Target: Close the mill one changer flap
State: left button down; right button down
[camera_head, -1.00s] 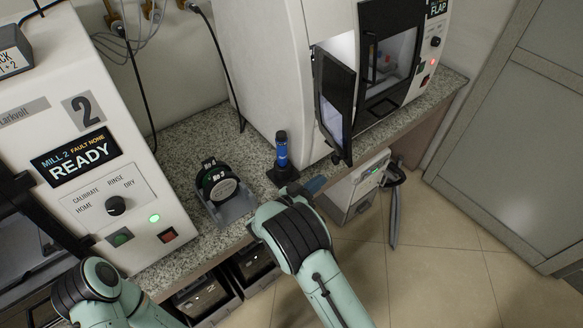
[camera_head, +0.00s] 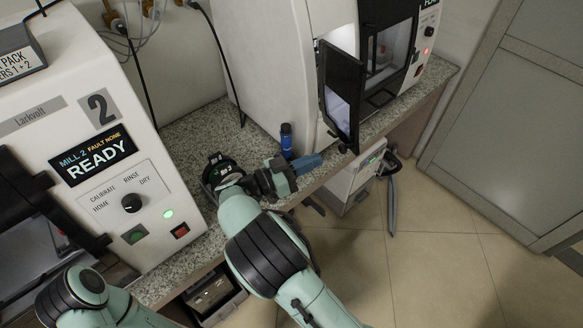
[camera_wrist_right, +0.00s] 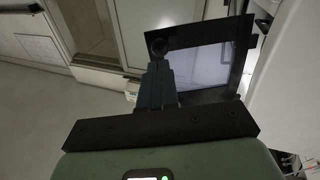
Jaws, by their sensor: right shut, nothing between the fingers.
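The changer flap (camera_head: 341,98) of mill one is a dark-framed panel with a pale window. It stands open, swung out from the white machine (camera_head: 265,60) at the upper middle. My right gripper (camera_head: 316,160) is shut and empty, its blue fingers pointing right, just below and left of the flap's lower end. In the right wrist view the shut fingers (camera_wrist_right: 157,75) overlap the near-left edge of the flap (camera_wrist_right: 205,65), by a round black knob (camera_wrist_right: 158,45). I cannot tell whether they touch it. My left gripper is out of view; only its arm shows.
A blue bottle (camera_head: 286,142) stands close behind my right gripper. A dark round item marked No 4 (camera_head: 217,170) sits beside my wrist on the granite counter (camera_head: 190,130). Mill 2 (camera_head: 105,190) is at left, reading READY. The floor at right (camera_head: 430,265) is clear.

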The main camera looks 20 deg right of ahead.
aim_at(340, 150)
jog(key=d, duration=0.5)
jog(key=shift+w+d+r, duration=0.1)
jog(key=shift+w+r, duration=0.15)
jog(key=shift+d, duration=0.1)
